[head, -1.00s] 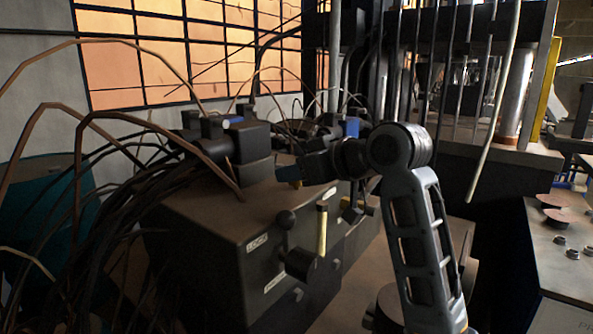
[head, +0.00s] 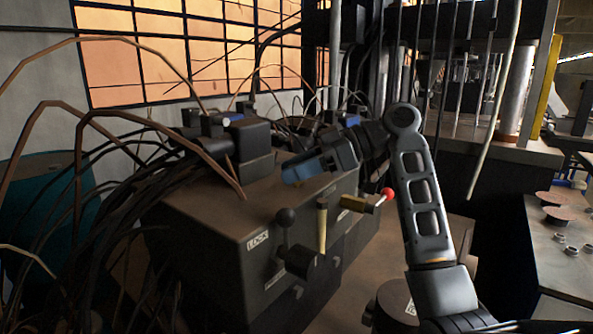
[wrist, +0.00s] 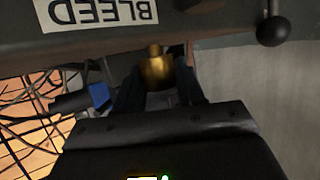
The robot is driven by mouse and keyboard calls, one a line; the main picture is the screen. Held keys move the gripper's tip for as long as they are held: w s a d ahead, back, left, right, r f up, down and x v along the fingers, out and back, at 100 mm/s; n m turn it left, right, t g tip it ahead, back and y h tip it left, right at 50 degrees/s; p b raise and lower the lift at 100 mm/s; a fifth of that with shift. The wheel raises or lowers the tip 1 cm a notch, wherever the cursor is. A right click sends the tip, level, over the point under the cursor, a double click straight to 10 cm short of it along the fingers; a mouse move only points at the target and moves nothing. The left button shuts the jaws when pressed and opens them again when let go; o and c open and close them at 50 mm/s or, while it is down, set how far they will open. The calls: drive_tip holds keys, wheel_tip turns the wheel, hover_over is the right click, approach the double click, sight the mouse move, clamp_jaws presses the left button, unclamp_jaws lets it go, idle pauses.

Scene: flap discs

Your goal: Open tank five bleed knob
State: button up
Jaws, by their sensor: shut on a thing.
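A brass knob (wrist: 158,70) sits just below the dark panel edge in the wrist view, under an upside-down white label reading BLEED (wrist: 97,9). The two dark fingers of my gripper (wrist: 159,84) lie on either side of the knob, shut on it. In the head view my gripper (head: 292,173) reaches left over the top of the dark machine block (head: 215,215). The knob is not clearly seen there. I cannot read a tank number in either view.
Hoses and cables (head: 95,200) crowd the left. A bench with metal parts (head: 560,240) is at the right.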

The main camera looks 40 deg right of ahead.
drive_tip(key=n+g+y, duration=0.1)
drive_tip(key=n+g, duration=0.1)
drive_tip(key=g, duration=0.1)
drive_tip(key=n+g+y, duration=0.1)
drive_tip(key=n+g, duration=0.2)
drive_tip(key=shift+n+y, duration=0.3)
drive_tip(key=shift+y, duration=0.1)
drive_tip(key=o, duration=0.9)
drive_tip(key=shift+o, duration=0.2)
drive_tip(key=shift+b+v, duration=0.75)
drive_tip(key=shift+v, duration=3.15)
drive_tip(key=shift+w, duration=0.1)
